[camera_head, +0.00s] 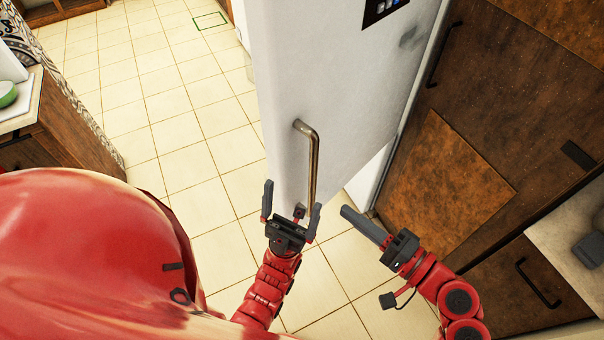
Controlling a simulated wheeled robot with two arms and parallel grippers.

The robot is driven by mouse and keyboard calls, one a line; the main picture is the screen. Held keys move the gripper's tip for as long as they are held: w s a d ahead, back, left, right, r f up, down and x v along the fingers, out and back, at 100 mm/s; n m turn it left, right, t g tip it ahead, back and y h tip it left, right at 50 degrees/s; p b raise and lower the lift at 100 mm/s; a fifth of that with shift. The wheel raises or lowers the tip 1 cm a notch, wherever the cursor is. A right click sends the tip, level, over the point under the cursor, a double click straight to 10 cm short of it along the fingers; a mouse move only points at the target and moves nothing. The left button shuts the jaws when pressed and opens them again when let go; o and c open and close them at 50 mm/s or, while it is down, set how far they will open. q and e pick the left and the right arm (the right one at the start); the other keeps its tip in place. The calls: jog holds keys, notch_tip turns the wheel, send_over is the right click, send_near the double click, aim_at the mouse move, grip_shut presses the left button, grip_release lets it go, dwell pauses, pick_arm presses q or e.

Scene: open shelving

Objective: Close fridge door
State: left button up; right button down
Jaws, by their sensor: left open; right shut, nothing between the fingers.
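The white fridge door (335,95) stands ajar in the upper middle of the head view, with a gap showing between its lower right side and the fridge body (368,181). A metal bar handle (313,165) runs down the door's front. My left gripper (290,208) is open at the door's lower edge, its fingers on either side of the handle's lower end; I cannot tell if it touches. My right gripper (362,224) is shut and empty, right of the left one and below the gap.
Brown wooden cabinets (500,110) with dark handles stand close on the right, beside a pale counter (570,235). A counter with a green bowl (7,94) is at the left.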

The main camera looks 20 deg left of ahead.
send_near(290, 168)
jog(key=p+x, duration=0.2)
jog(key=x, duration=0.3)
jog(key=shift+a+r+p, duration=0.15)
jog(key=shift+a+p, duration=0.15)
jog(key=shift+p, duration=0.1)
jog(key=shift+w+a, duration=0.3)
jog(key=shift+a, duration=0.3)
